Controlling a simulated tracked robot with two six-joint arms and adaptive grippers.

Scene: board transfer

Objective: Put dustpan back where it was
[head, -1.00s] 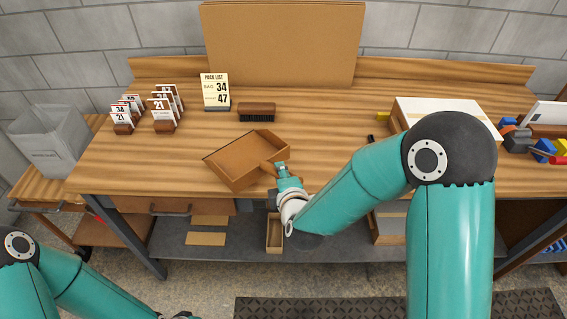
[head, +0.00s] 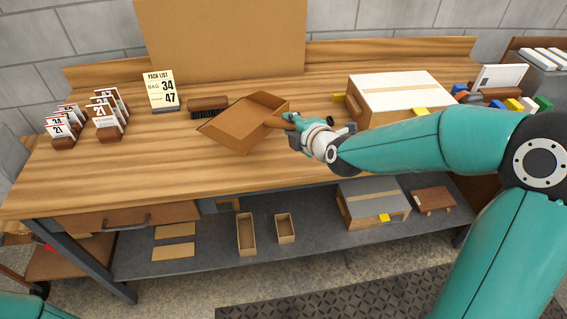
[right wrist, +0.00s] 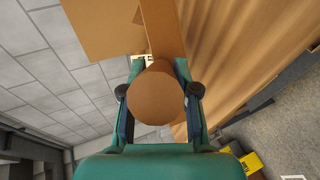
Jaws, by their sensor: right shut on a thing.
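The brown dustpan (head: 246,121) is over the wooden workbench, in the middle of the head view, its open side toward the left. My right gripper (head: 287,121) is shut on the dustpan's handle at its right end. In the right wrist view the round handle end (right wrist: 156,95) sits between the fingers, and the pan reaches away beyond it. I cannot tell whether the pan touches the bench top. The brush (head: 207,106) lies just behind and left of the pan, partly covered by it. My left gripper is out of view.
A pack list card (head: 160,91) and several numbered tag holders (head: 107,116) stand at the left. A large white-topped box (head: 400,92) and coloured blocks are at the right. A brown board (head: 222,40) stands at the back. The bench's front left (head: 120,165) is clear.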

